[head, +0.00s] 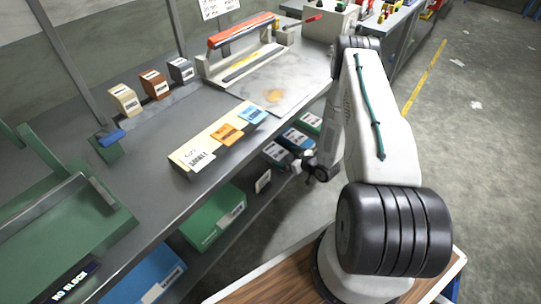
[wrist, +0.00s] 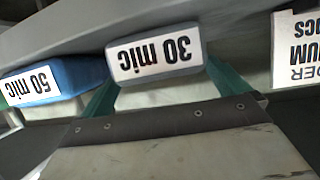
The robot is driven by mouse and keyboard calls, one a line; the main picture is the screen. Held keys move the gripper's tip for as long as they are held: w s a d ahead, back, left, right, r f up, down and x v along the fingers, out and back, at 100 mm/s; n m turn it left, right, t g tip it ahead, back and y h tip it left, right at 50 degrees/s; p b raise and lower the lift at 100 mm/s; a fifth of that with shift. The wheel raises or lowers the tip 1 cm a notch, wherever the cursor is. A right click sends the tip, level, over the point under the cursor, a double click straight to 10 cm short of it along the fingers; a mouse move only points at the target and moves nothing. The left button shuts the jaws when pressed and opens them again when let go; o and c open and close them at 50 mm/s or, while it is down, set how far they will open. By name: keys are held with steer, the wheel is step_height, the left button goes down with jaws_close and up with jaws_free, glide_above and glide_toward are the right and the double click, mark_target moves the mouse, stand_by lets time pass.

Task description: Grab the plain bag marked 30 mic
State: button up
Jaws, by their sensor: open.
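The plain grey bag marked 30 mic (wrist: 112,62) is at the upper middle of the wrist view, its white label upside down and facing me. In the head view it appears to be the nearest bag (head: 277,153) in the row under the bench top. My gripper (wrist: 163,86) is open, with one green finger toward each side of the bag. The fingertips are partly hidden behind the bag's front, and I cannot tell if they touch it. In the head view my gripper (head: 299,167) is small, in front of the row.
A blue bag marked 50 mic (wrist: 88,72) sits close on the left in the wrist view. A white printed card (wrist: 298,50) stands to the right. The grey bench top (head: 150,190) overhangs the row. A green bin (head: 212,226) is nearer along the lower shelf.

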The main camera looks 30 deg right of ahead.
mark_target(270, 151)
steer(key=shift+a+x, duration=0.2)
steer(key=shift+x, duration=1.15)
steer(key=c, duration=0.9)
steer(key=shift+c, duration=0.2)
